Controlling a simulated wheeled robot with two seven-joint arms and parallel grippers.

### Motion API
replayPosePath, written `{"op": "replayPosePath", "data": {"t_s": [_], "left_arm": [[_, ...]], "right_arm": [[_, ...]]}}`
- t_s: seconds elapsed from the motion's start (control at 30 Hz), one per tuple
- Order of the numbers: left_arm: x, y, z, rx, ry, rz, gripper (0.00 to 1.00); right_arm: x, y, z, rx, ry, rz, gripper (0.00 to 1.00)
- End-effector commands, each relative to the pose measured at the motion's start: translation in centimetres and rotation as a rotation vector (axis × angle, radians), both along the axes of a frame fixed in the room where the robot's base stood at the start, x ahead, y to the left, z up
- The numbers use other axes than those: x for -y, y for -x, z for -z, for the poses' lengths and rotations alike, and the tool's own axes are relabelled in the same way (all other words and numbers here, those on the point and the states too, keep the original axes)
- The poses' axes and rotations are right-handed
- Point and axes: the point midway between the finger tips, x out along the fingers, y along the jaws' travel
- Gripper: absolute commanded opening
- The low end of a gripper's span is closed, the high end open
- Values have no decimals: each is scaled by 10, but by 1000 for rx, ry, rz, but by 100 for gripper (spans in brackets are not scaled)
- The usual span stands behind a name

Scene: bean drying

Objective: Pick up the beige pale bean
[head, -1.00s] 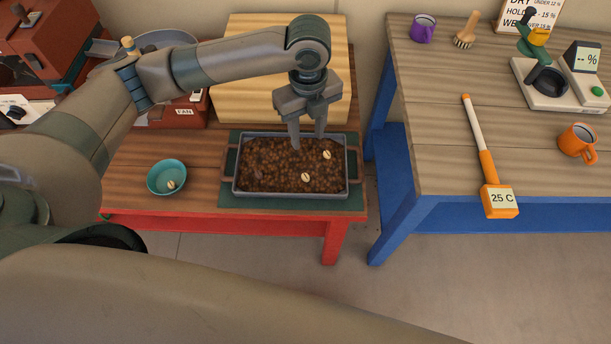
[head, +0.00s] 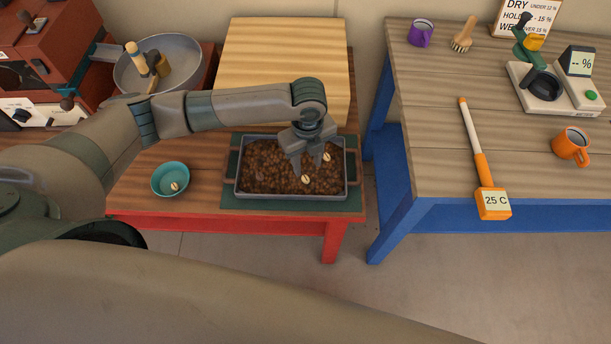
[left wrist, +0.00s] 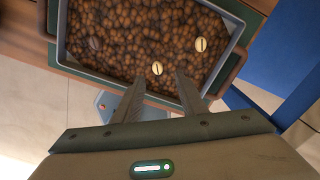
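Two beige pale beans lie on the brown beans in the grey tray (head: 237,181). The nearer pale bean (head: 305,179) is by my left fingertips, and the farther pale bean (head: 326,157) is just right of the gripper. My left gripper (head: 308,172) is low over the tray, pointing down, open and empty. In the left wrist view, the nearer pale bean (left wrist: 157,68) shows between and slightly beyond the open fingertips (left wrist: 161,77); the other (left wrist: 201,44) is outside them. Contact with the beans cannot be told. My right gripper is out of view.
A teal bowl (head: 157,187) holding one pale bean stands left of the tray on the red-edged table (head: 215,212). A wooden board (head: 282,60) is behind the tray. The blue-legged table (head: 430,150) on the right bears a thermometer (head: 479,160) and an orange mug (head: 571,147).

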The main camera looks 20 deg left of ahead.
Motion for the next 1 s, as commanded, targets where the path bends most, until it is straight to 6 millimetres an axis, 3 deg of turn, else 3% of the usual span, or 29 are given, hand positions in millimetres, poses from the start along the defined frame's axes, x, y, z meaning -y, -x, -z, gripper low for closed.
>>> {"op": "replayPosePath", "data": {"t_s": [0.17, 0.57, 1.0], "left_arm": [[0, 0, 10, 1, -1, -1, 38], [-1, 1, 13, 0, 0, -1, 38], [-4, 4, 59, -1, -1, -1, 38]], "right_arm": [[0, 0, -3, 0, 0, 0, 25], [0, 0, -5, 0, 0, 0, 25], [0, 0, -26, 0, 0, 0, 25]]}}
